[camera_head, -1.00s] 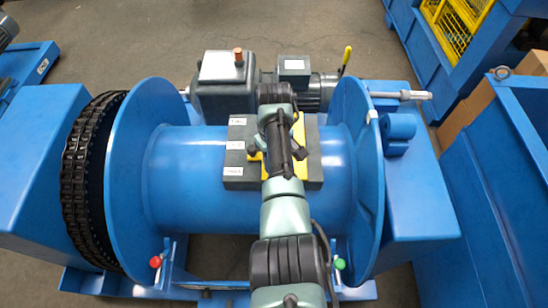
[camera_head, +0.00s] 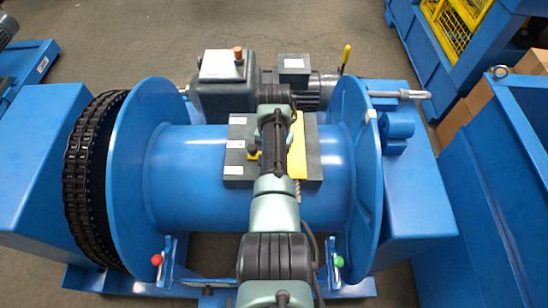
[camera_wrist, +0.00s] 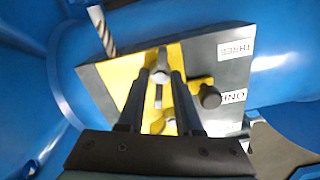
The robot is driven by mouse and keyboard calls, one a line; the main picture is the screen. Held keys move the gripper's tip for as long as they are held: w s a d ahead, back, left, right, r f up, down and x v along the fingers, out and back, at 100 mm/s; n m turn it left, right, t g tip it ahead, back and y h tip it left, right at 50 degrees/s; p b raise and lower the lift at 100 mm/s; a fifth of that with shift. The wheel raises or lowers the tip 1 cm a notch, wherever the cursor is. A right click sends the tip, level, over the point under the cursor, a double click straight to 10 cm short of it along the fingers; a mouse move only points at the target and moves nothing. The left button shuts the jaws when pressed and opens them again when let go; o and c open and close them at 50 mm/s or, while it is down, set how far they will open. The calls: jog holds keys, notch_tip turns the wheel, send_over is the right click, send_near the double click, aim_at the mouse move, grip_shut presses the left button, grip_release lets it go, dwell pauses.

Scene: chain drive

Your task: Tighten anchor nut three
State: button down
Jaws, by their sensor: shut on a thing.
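A dark anchor block (camera_head: 235,172) with yellow parts (camera_head: 298,155) sits on the blue drum. White labels run along its left side. In the wrist view, one label reads THREE (camera_wrist: 236,48), and another, partly hidden, stands below it. A dark round knob (camera_wrist: 209,97) ends a short yellow side arm. My gripper (camera_wrist: 160,80) is over the yellow strip, its two dark fingers closed on a grey, round-ended piece (camera_wrist: 160,76). I cannot tell whether this piece is a nut or a tool. In the head view my arm hides the gripper and the block's middle.
A twisted rope (camera_wrist: 102,30) leaves the block's edge. The blue drum flanges (camera_head: 138,190) stand on both sides, with a black chain (camera_head: 85,175) at the left. A grey gearbox (camera_head: 222,88) and motor stand behind. A blue bin (camera_head: 505,190) is at right.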

jog(key=m, duration=0.7)
jog(key=shift+w+r, duration=0.2)
jog(key=m, duration=0.7)
jog(key=shift+r, duration=0.1)
dwell(0.4)
jog(key=c, duration=0.9)
grip_release()
jog(key=shift+s, duration=0.1)
notch_tip(320, 180, up, 13)
jog(key=shift+f, duration=0.1)
